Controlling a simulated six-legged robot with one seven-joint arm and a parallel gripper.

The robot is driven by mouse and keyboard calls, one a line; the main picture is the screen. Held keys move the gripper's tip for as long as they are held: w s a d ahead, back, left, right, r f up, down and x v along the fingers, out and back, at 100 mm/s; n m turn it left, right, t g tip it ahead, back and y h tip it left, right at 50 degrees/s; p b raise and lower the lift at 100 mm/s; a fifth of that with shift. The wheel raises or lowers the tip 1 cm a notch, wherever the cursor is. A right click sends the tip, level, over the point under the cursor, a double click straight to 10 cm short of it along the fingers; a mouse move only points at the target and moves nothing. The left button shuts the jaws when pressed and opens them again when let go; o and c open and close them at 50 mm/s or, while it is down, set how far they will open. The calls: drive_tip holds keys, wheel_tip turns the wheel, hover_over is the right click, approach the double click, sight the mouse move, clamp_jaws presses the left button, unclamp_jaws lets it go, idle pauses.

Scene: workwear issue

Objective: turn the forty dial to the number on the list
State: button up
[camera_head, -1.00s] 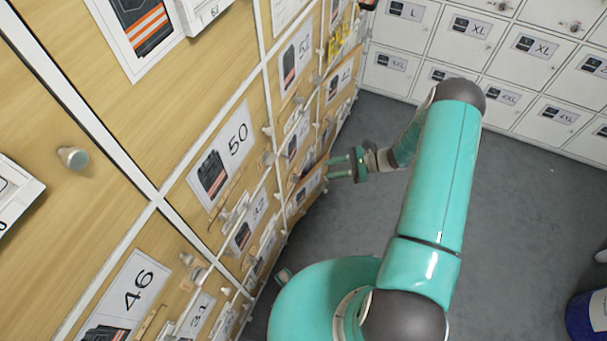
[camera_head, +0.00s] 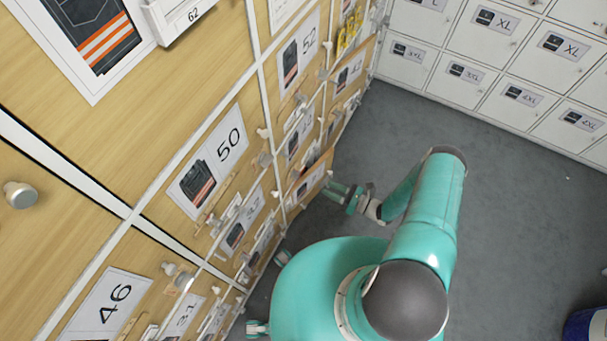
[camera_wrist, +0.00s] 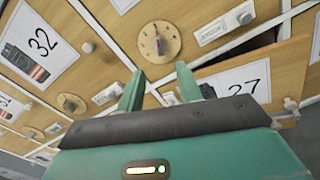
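My gripper (camera_head: 338,190) is low in front of the wooden cabinet wall. In the wrist view its two green fingers (camera_wrist: 160,88) are apart with nothing between them. Just beyond the fingertips is a round wooden dial (camera_wrist: 159,43) with a grey knob and a red mark. The fingers appear short of it. A second dial (camera_wrist: 72,103) sits lower left of the fingers. I see no label reading forty, so I cannot tell which dial is the forty one. No list is readable in either view.
Nearby doors carry cards reading 32 (camera_wrist: 38,42) and 27 (camera_wrist: 233,84). The door with 27 seems slightly ajar along its top. Small knobs stick out of the cabinet front. White lockers (camera_head: 470,60) stand at the back.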

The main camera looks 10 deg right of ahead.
sight(296, 175)
drive_tip(key=x, duration=1.2)
drive_tip(key=shift+a, duration=0.2)
drive_tip(key=shift+s, duration=0.1)
clamp_jaws()
